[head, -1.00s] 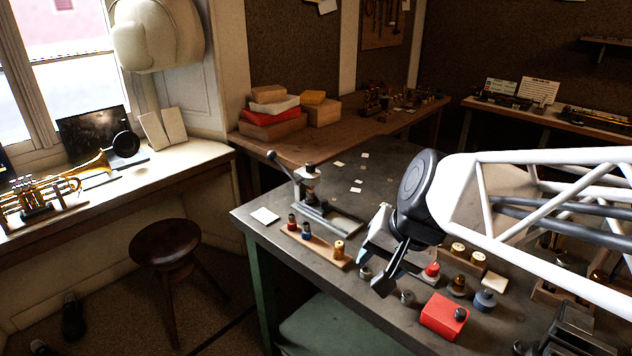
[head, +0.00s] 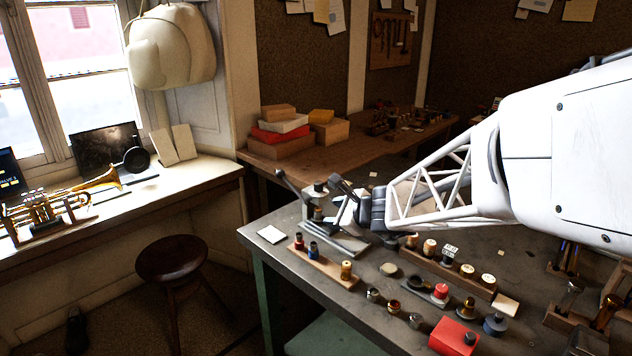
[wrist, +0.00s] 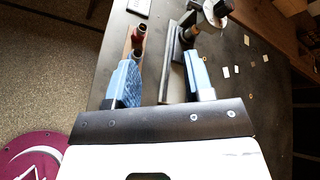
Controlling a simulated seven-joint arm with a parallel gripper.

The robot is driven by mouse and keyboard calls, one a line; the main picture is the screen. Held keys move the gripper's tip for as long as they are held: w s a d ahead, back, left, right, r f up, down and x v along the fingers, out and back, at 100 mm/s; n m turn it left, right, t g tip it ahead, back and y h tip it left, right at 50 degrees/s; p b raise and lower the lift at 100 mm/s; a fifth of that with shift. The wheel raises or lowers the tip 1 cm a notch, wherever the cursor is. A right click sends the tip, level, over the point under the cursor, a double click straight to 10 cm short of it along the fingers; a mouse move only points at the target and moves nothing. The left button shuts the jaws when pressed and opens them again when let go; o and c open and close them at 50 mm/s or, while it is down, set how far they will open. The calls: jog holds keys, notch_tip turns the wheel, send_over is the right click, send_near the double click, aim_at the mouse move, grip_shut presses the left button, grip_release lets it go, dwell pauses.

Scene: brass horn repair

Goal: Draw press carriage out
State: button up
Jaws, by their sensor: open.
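The small lever press (head: 318,190) stands at the table's left end, with a dark lever slanting up to the left and a flat grey base (head: 348,243) stretching to the front right. I cannot clearly tell its carriage from the base. My gripper (head: 337,199) is open beside the press post, over the base, and hides part of both. In the wrist view my gripper (wrist: 161,62) has two blue-padded fingers apart, with the long grey press base (wrist: 174,62) between them in the picture. Contact is not clear; nothing appears gripped.
A wooden strip with small coloured-top pieces (head: 322,266) lies just in front of the press. A white card (head: 271,234) lies to its left. Wooden blocks with round pieces (head: 446,265), several loose small parts and a red box (head: 452,338) fill the table to the right.

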jog(key=w+d+f+m+t+h, duration=0.1)
jog(key=w+f+m, duration=0.2)
jog(key=w+f+m+t, duration=0.1)
jog(key=w+f+m, duration=0.3)
jog(key=w+d+f+m+h, duration=0.1)
jog(key=w+f+m, duration=0.2)
jog(key=shift+w+d+f+t+h, duration=0.15)
jog(key=shift+d+t+h, duration=0.15)
jog(key=shift+d+t, duration=0.1)
jog(key=shift+w+d+f+m+h, duration=0.1)
jog(key=shift+w+f+m+h, duration=0.25)
jog(key=shift+m, duration=0.25)
jog(key=shift+s, duration=0.1)
jog(key=shift+x, duration=3.95)
jog(key=shift+c, duration=0.3)
grip_shut()
